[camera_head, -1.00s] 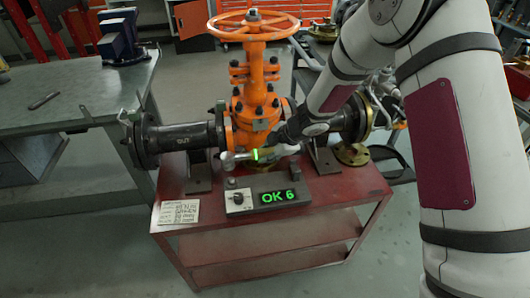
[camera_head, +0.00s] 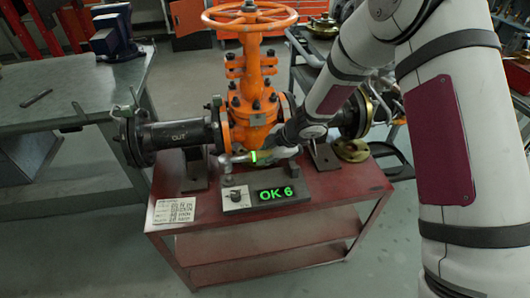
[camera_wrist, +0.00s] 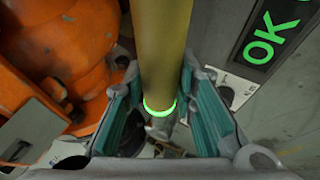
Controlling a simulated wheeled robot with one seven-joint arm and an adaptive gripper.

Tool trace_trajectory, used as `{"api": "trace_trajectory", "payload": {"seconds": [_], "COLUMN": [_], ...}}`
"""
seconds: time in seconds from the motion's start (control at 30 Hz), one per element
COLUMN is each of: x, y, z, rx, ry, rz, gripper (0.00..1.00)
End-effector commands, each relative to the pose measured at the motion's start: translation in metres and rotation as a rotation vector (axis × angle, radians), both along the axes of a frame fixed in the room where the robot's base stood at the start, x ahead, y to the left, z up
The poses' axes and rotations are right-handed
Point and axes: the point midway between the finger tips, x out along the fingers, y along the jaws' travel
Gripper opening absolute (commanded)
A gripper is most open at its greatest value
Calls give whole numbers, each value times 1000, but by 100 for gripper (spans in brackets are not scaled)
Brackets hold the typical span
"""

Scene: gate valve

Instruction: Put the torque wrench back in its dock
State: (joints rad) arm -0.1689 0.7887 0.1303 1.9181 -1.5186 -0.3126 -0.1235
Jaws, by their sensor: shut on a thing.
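The torque wrench shows in the wrist view as a yellowish shaft (camera_wrist: 163,50) with a glowing green ring, running between my finger pads. In the head view the wrench (camera_head: 236,158) lies roughly level in front of the orange valve, just above a grey box (camera_head: 245,208) with a knob and a green "OK 6" display (camera_head: 277,194). My gripper (camera_wrist: 160,112) is shut on the wrench; in the head view my gripper (camera_head: 270,151) is small and partly merges with the tool. I cannot tell whether the wrench touches the box. No dock is clearly recognisable; the box has a small post at its left.
The orange gate valve (camera_head: 250,75) with its handwheel stands close behind the wrench, with dark flanged pipes (camera_head: 175,135) either side. All stand on a red cart (camera_head: 190,235). A paper label (camera_head: 174,211) lies at its front left. A grey bench (camera_head: 70,100) is at left.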

Motion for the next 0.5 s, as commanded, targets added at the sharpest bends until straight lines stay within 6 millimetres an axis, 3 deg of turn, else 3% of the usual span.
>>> {"api": "trace_trajectory", "payload": {"seconds": [0.5], "x": [2], "y": [1], "z": [-28], "rx": [3], "ry": [-4], "rz": [1], "gripper": [0]}}
